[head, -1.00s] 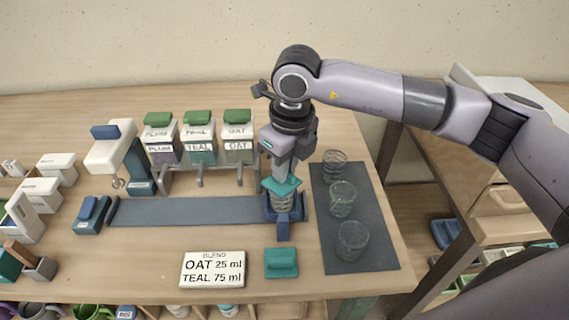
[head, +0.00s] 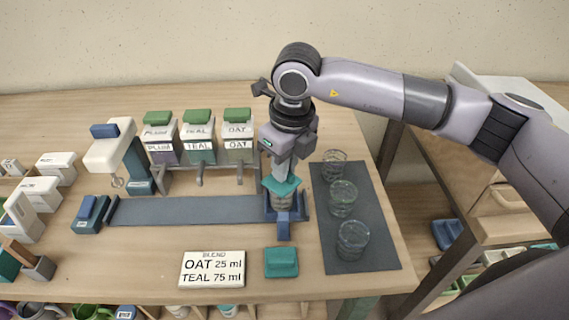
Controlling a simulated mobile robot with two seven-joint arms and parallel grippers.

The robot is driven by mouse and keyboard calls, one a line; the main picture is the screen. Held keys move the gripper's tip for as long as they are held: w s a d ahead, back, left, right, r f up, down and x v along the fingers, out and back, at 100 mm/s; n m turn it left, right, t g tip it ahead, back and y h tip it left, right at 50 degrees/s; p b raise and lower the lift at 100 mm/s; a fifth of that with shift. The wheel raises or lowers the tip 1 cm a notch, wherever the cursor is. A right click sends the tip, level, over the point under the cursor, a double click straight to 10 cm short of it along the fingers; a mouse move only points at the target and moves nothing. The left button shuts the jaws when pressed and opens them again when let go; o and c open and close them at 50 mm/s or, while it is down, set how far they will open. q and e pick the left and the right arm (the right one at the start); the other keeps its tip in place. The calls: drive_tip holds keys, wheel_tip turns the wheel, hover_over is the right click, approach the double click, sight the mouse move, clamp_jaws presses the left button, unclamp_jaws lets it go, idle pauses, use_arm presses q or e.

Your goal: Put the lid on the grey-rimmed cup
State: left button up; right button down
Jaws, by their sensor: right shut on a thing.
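A teal lid (head: 281,186) is under my right gripper (head: 283,172), which points straight down and is shut on it. The lid sits at the mouth of a clear cup (head: 283,203) in the blue holder (head: 284,228) at the right end of the grey track. I cannot tell whether the lid touches the cup's rim, and the rim's colour is hidden. A second teal block-like lid (head: 281,262) lies on the table in front. My left gripper is not in view.
Several clear cups, including a middle one (head: 343,198), stand on a dark mat (head: 329,261) at right. Labelled dispensers (head: 199,152) stand behind the track (head: 190,211). A blend card (head: 212,269) lies in front. A white-and-blue machine (head: 111,155) stands at left.

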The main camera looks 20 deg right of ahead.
drive_tip(key=shift+f+b, duration=0.35)
drive_tip(key=shift+b, duration=0.05)
drive_tip(key=c, duration=1.1)
unclamp_jaws()
drive_tip(key=shift+r+p, duration=1.95)
drive_tip(key=shift+r, duration=1.65)
drive_tip(key=shift+f, duration=0.1)
